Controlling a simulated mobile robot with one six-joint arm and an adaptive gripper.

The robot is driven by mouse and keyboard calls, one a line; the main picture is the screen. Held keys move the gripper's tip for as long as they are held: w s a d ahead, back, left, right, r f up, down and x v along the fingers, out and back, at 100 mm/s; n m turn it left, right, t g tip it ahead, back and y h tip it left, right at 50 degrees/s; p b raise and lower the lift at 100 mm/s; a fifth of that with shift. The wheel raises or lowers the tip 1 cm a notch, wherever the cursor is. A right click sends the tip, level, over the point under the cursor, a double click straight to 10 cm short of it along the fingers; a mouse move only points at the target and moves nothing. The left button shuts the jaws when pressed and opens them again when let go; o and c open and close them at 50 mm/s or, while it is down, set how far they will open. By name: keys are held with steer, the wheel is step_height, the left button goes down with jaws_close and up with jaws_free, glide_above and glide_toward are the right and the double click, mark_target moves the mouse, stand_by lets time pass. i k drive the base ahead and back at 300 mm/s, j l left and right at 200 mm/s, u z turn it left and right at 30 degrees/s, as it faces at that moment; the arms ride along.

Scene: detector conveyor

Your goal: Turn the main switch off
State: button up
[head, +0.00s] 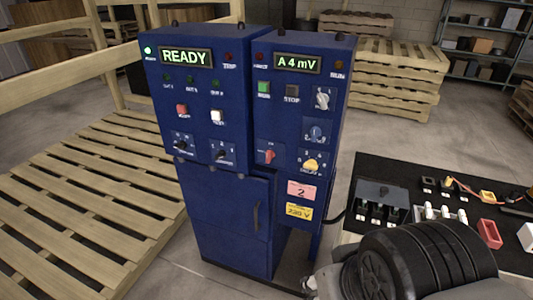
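A blue two-part cabinet (225,185) stands in the middle of the head view. The left display (185,57) reads READY and the right display (298,64) reads A 4 mV, both lit. No gripper fingers show; only dark and grey parts that look like my arm fill the lower right.
A black-topped table (365,169) with small switches, a red box (489,226) and a white box (525,236) is at right. A wooden pallet (85,205) lies left, stacked pallets (385,80) behind.

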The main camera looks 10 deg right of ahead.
mark_target(270, 154)
steer(key=i+l+u, duration=0.15)
steer(key=u, duration=0.2)
steer(key=i+l+u, duration=0.2)
steer(key=i+u, duration=0.2)
steer(key=k, duration=0.05)
